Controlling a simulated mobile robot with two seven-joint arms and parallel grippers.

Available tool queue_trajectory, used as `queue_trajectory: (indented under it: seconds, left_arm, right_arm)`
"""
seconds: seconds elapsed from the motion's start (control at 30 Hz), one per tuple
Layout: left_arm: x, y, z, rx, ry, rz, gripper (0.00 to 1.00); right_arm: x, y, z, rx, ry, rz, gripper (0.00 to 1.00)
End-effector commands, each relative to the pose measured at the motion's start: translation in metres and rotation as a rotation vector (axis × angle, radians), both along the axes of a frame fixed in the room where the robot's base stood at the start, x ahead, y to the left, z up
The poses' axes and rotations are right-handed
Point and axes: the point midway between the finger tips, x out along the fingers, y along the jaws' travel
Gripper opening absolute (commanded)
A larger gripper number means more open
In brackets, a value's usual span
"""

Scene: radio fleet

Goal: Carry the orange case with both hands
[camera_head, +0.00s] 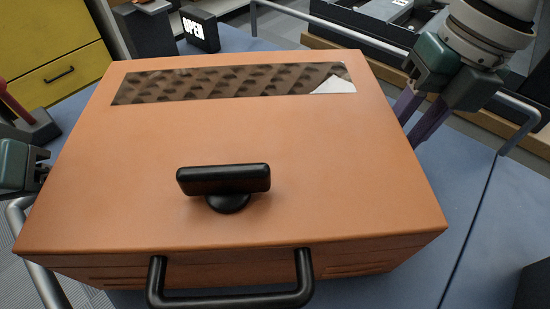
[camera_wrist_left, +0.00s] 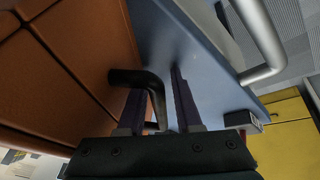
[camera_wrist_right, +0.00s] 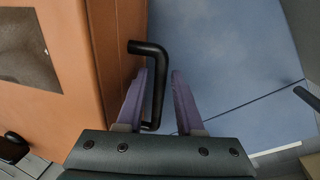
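The orange case (camera_head: 300,140) lies flat and closed on the blue table, filling the middle of the head view. It has a window strip, a black knob (camera_head: 225,182) on its lid and a black front handle (camera_head: 230,299). My left gripper (camera_wrist_left: 156,85) is open, its fingers on both sides of a black side handle (camera_wrist_left: 158,92). My right gripper (camera_wrist_right: 158,85) is open, with the opposite side handle (camera_wrist_right: 157,88) between its fingers. A gap shows beside each handle. In the head view the left gripper (camera_head: 42,165) is partly cut off; the right (camera_head: 412,125) is by the case's right side.
The blue table (camera_head: 455,175) has bare room right of the case. A black block with an OPEN sign (camera_head: 200,30) stands behind it. A yellow drawer cabinet (camera_head: 60,75) is at the back left. Grey rails (camera_head: 520,125) run along the table's edges.

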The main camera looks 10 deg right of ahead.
Motion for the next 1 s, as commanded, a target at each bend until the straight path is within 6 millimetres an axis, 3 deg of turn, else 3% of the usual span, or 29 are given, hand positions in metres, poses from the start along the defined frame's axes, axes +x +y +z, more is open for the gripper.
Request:
queue_trajectory:
  seconds: [0.1, 0.37, 0.8, 1.0]
  left_arm:
    - [0.000, -0.001, 0.001, -0.004, -0.001, -0.001, 0.47]
    - [-0.001, -0.002, 0.005, -0.007, -0.002, -0.004, 0.47]
    - [-0.023, 0.015, 0.062, 0.001, -0.004, 0.000, 0.47]
    - [-0.029, 0.018, 0.073, 0.002, -0.001, 0.001, 0.47]
  right_arm:
    - [0.000, 0.000, 0.000, 0.001, 0.000, 0.000, 0.47]
    - [0.000, 0.001, 0.001, 0.003, 0.000, 0.001, 0.47]
    - [0.000, 0.002, 0.001, 0.005, -0.001, 0.002, 0.47]
    - [0.001, 0.001, 0.005, 0.005, -0.003, 0.002, 0.47]
